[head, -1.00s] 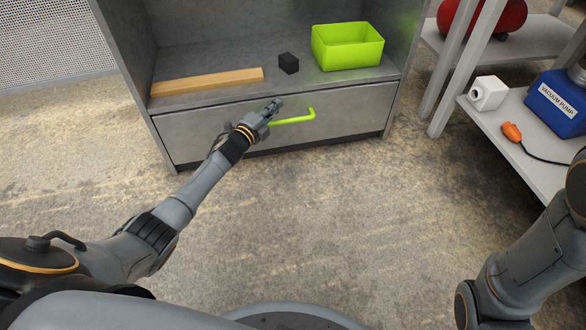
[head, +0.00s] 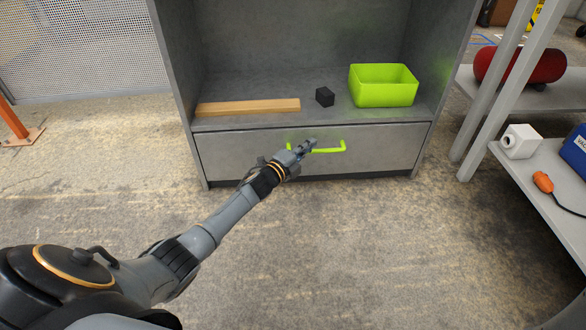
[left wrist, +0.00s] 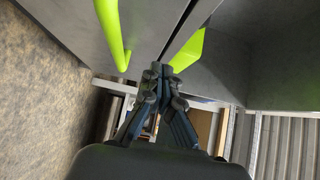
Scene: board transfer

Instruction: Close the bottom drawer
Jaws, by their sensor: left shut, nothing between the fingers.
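The bottom drawer (head: 385,155) of the grey cabinet has a plain grey front that looks about flush with the cabinet frame. Its bright green bar handle (head: 332,150) is partly hidden by my left gripper (head: 309,144). The gripper is shut and empty, in front of the drawer's upper part, near the handle's left half. In the left wrist view, the shut fingertips (left wrist: 160,70) are beside the green handle (left wrist: 112,38), apart from it in the picture. Whether they touch the drawer front I cannot tell. My right gripper is out of view.
On the shelf above the drawer are a wooden board (head: 248,107), a small black block (head: 325,96) and a green bin (head: 384,88). A rack (head: 545,170) with a white device (head: 520,141) and an orange-handled tool (head: 543,182) stands at right. The floor in front is clear.

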